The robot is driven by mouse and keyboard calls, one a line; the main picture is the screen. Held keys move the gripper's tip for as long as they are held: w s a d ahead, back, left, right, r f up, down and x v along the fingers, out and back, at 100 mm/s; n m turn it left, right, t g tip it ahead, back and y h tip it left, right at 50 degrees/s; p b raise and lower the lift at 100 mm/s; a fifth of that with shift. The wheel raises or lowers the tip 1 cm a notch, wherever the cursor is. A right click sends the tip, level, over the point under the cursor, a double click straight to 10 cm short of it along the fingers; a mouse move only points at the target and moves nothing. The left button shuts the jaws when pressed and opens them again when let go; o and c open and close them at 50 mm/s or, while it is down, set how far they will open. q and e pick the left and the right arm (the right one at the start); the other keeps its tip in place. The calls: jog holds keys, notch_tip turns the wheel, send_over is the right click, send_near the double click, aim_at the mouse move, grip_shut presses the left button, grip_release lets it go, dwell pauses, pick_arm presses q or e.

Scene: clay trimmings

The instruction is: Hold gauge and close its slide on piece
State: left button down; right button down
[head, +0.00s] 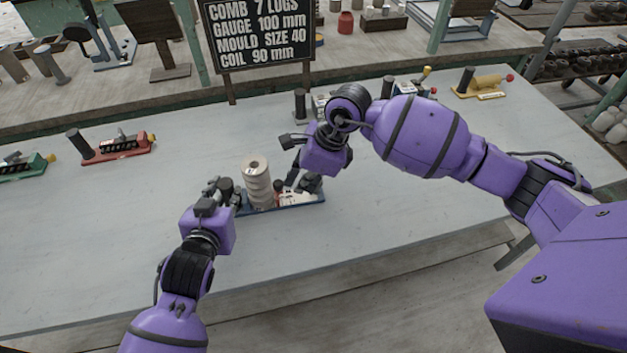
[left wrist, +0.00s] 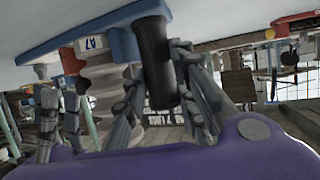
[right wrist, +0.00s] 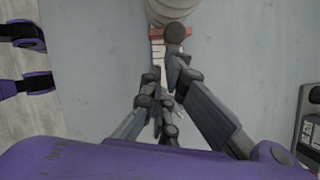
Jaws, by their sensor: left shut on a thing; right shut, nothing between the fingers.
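The blue gauge (head: 290,203) lies on the table in the middle of the head view. The ribbed, pale piece (head: 257,187) stands upright at it, beside the black post; its A7 label shows in the left wrist view (left wrist: 92,43). My left gripper (head: 222,190) is shut on the gauge's black post (left wrist: 155,60) at the left end. My right gripper (head: 300,178) is shut and empty at the gauge's right part, pointing toward the piece. In the right wrist view a dark round knob (right wrist: 175,33) and a red part show between its fingertips and the piece (right wrist: 170,10). Contact there is unclear.
A red gauge (head: 115,152) and a green gauge (head: 25,167) lie to the left. A yellow gauge (head: 485,83) lies at the back right; others are partly hidden behind my right arm. A sign (head: 258,40) stands at the back. The table front is clear.

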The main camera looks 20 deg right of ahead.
jog(key=d, duration=0.1)
jog(key=s+d, duration=0.1)
jog(key=d, duration=0.2)
jog(key=shift+s+d, duration=0.2)
jog(key=shift+s, duration=0.1)
jog(key=v, duration=1)
jog(key=x, duration=1)
jog(key=shift+a+f, duration=0.15)
jog(key=shift+f, duration=0.05)
jog(key=shift+w+a+r, duration=0.1)
jog(key=shift+w+a, duration=0.2)
jog(key=shift+a, duration=0.35)
jog(key=shift+w+a+r, duration=0.1)
jog(key=shift+w+a, duration=0.15)
jog(key=shift+a, duration=0.35)
jog(key=shift+w+a, duration=0.2)
jog(key=shift+a, duration=0.3)
